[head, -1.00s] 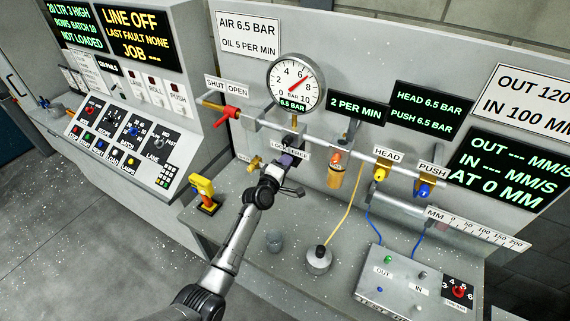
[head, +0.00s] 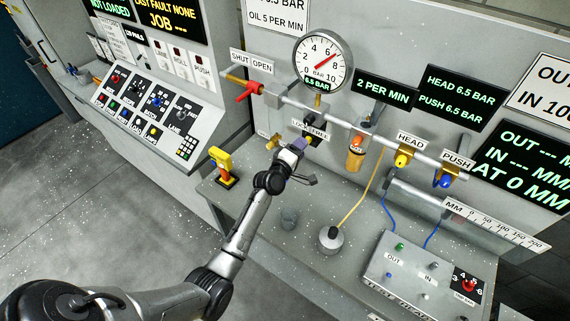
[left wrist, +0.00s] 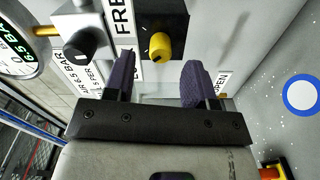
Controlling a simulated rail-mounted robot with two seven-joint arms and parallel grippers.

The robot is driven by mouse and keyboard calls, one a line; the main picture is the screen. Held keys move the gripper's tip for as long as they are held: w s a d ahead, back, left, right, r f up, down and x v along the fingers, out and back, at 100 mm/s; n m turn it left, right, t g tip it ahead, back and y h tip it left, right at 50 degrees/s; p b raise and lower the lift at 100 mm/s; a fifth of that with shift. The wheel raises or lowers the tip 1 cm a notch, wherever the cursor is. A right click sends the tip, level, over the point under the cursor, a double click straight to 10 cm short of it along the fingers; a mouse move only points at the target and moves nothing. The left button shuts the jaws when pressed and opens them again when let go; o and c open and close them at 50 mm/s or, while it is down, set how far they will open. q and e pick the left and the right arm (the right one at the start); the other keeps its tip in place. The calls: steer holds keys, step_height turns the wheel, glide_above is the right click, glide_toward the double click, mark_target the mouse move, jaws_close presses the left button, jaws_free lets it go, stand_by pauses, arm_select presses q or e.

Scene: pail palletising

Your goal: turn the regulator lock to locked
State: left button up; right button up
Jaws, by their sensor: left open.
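The regulator lock is a yellow knob (left wrist: 160,45) on a black plate, beside a label reading "FRE...", in the left wrist view. Its "LOCK FREE" label (head: 309,131) shows in the head view, where my gripper hides the knob. My left gripper (head: 294,147) is open in front of the panel. In the left wrist view its purple fingers (left wrist: 158,78) stand apart on either side of the knob's line, with nothing between them. I cannot tell whether they touch the knob. My right gripper is not in view.
A black knob (left wrist: 83,45) sits beside the lock, close to one finger. The pressure gauge (head: 322,62) is above, with a red-handled valve (head: 250,91) to its left.

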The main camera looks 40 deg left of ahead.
arm_select(q)
steer(key=s+d, duration=0.1)
steer(key=s, duration=0.9)
steer(key=shift+s+d+b, duration=0.15)
steer(key=shift+d+b, duration=0.25)
steer(key=s+d+m+g+h+p, duration=0.1)
steer(key=s+d+m+g+h, duration=0.5)
steer(key=m, duration=1)
steer(key=s+d+f+m+g+y+p, duration=0.1)
steer(key=s+d+g+p, duration=0.3)
steer(key=s, duration=0.9)
steer(key=s+d+f+m+g+y+p, duration=0.1)
steer(key=s+d+g+p, duration=0.3)
steer(key=s, duration=0.9)
steer(key=d+m, duration=0.1)
steer(key=d, duration=0.2)
steer(key=shift+d+m+y, duration=0.3)
steer(key=shift+d+m, duration=0.05)
steer(key=shift+m, duration=0.05)
